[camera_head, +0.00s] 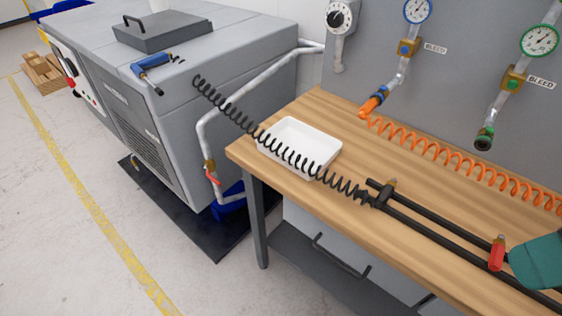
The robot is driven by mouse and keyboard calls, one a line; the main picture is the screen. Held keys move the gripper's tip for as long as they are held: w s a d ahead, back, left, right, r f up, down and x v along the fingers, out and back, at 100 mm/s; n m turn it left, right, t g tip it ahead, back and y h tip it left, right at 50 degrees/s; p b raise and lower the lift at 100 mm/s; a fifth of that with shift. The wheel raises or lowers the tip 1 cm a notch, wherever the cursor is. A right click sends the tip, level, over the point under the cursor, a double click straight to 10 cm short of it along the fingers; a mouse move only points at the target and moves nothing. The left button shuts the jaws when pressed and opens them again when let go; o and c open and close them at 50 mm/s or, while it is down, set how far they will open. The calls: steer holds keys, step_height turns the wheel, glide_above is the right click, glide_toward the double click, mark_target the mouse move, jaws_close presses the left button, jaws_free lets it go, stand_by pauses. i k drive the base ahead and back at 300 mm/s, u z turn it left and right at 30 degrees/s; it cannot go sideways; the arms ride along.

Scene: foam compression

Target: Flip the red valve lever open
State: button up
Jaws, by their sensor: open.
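A second red lever (213,178) is on a brass valve (209,165) low on the grey pipe, left of the bench and beside the machine. It points down and slightly right. I cannot tell from this view whether either valve is open or shut.
A black coiled hose (228,112) spans from the grey machine (230,55) across the tray. Gauges (540,41) hang behind.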

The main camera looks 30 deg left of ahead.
mark_target(212, 178)
steer(key=u, duration=0.55)
steer(key=k, duration=0.65)
steer(key=u, duration=1.15)
steer(key=i, duration=2)
steer(key=z, duration=2.6)
steer(key=k, duration=1.35)
steer(key=z, duration=0.05)
